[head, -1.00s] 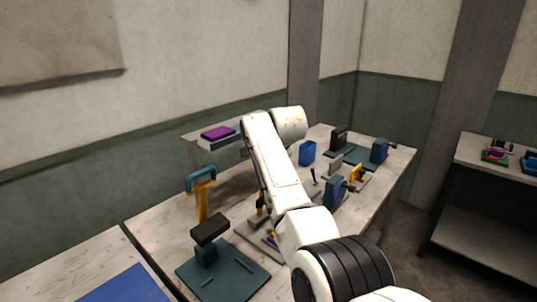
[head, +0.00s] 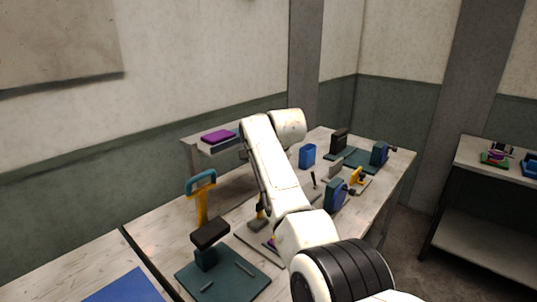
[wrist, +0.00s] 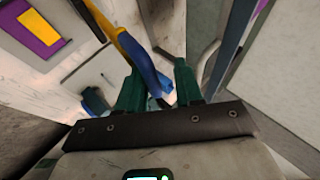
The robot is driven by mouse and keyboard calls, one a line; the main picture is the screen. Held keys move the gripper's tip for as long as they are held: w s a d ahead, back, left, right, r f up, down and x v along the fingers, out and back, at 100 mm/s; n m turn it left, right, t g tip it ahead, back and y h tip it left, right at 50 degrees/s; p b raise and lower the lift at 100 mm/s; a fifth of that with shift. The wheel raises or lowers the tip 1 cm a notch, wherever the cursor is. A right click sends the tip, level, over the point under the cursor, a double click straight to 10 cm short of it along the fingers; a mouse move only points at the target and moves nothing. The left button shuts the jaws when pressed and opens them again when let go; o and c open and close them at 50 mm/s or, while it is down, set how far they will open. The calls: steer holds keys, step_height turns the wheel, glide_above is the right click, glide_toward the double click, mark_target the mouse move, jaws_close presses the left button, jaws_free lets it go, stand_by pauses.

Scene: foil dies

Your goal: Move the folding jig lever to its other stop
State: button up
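In the wrist view, a yellow bar with a blue end (wrist: 145,65) reaches down between the two green fingers of my gripper (wrist: 155,75). It looks like the jig lever. The fingers stand apart, with a visible gap between the blue end and the right finger. A purple and yellow piece (wrist: 40,28) lies at the upper left of that view. In the head view my arm hides my gripper and most of the jig.
A dark green base with a black-topped block (head: 210,234) stands at the front of the table. A purple block (head: 217,136) lies on a raised shelf behind. A blue box (head: 307,155) and several green fixtures (head: 380,153) stand to the right. A second table is at the far right.

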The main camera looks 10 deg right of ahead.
steer(key=shift+s+a+f, duration=0.15)
steer(key=shift+s+f, duration=0.15)
steer(key=shift+f, duration=0.3)
steer(key=r+b+v, duration=0.1)
steer(key=b+v, duration=0.1)
steer(key=v, duration=0.9)
steer(key=shift+w+d, duration=0.25)
steer(key=shift+w, duration=0.1)
